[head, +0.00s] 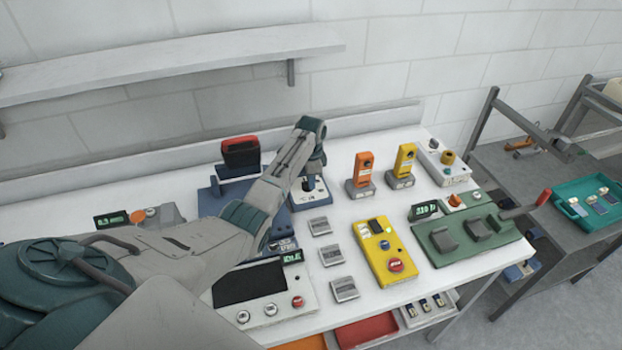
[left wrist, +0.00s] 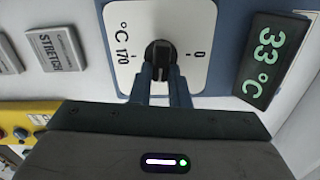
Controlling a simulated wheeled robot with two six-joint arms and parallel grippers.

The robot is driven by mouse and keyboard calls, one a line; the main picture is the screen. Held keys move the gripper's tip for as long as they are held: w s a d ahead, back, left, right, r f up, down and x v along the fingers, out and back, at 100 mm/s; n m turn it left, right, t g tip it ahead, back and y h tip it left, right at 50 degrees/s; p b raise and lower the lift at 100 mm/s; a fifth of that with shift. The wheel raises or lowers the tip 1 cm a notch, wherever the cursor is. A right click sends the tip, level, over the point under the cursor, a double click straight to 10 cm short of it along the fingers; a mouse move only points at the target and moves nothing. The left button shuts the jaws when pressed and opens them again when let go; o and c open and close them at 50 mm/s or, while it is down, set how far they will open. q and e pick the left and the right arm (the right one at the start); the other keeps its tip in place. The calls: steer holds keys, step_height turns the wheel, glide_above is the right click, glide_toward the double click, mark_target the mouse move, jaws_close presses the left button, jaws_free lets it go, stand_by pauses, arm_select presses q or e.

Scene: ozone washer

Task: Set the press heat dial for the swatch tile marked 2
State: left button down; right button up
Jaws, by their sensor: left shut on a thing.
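The heat dial is a black knob (left wrist: 161,50) on a white plate marked 0, 170 and °C, in the left wrist view. My left gripper (left wrist: 160,76) is shut on this knob, one finger on each side. Beside the plate a dark display (left wrist: 272,60) reads 33 °C in green. In the head view the plate (head: 307,197) is on a blue unit near the table's middle, with my left gripper (head: 309,180) above it. My forearm hides part of the blue unit. I cannot make out a swatch tile marked 2. My right gripper is not in view.
Grey label blocks (head: 331,255) stand in front of the dial; one reads STRETCH in the left wrist view (left wrist: 55,48). A yellow control box (head: 385,250) and a green panel (head: 465,230) are to the right. A teal tray (head: 562,190) with small items lies farther right.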

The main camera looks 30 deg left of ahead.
arm_select(q)
steer(key=shift+r+m, duration=0.15)
steer(key=shift+m, duration=0.95)
steer(key=shift+r+m, duration=0.1)
steer(key=shift+m, duration=1)
steer(key=c, duration=1.4)
jaws_free()
steer(key=shift+s, duration=0.2)
steer(key=shift+f, duration=0.1)
steer(key=shift+r+b, duration=2)
steer(key=shift+r, duration=3.45)
